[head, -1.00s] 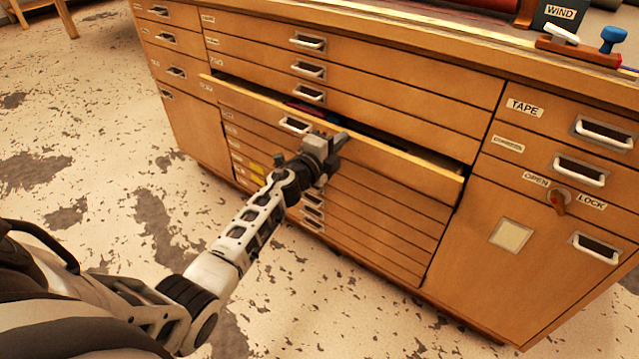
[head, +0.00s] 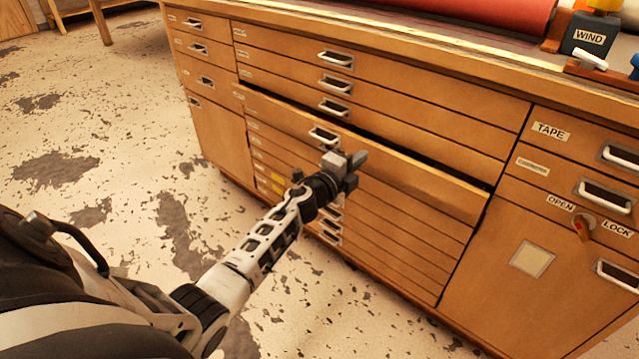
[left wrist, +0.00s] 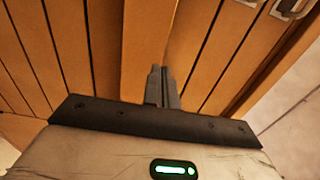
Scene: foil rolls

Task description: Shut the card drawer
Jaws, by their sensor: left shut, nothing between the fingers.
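The card drawer (head: 425,182) is a wide wooden drawer in the cabinet's middle column. It stands slightly out, with a narrow dark gap along its top edge. Its metal handle (head: 324,135) is left of my gripper. My left gripper (head: 356,160) is shut and empty, at the drawer's front just right of the handle. In the left wrist view its closed fingers (left wrist: 164,86) point at a wooden drawer front (left wrist: 148,42); I cannot tell whether they touch it. My right gripper is not in view.
Closed shallow drawers (head: 400,115) lie above and below. On the right are a TAPE drawer (head: 570,140) and a door with an OPEN/LOCK knob (head: 583,226). A red roll (head: 450,12) and a WIND box (head: 588,38) are on top. The speckled floor (head: 120,130) at left is clear.

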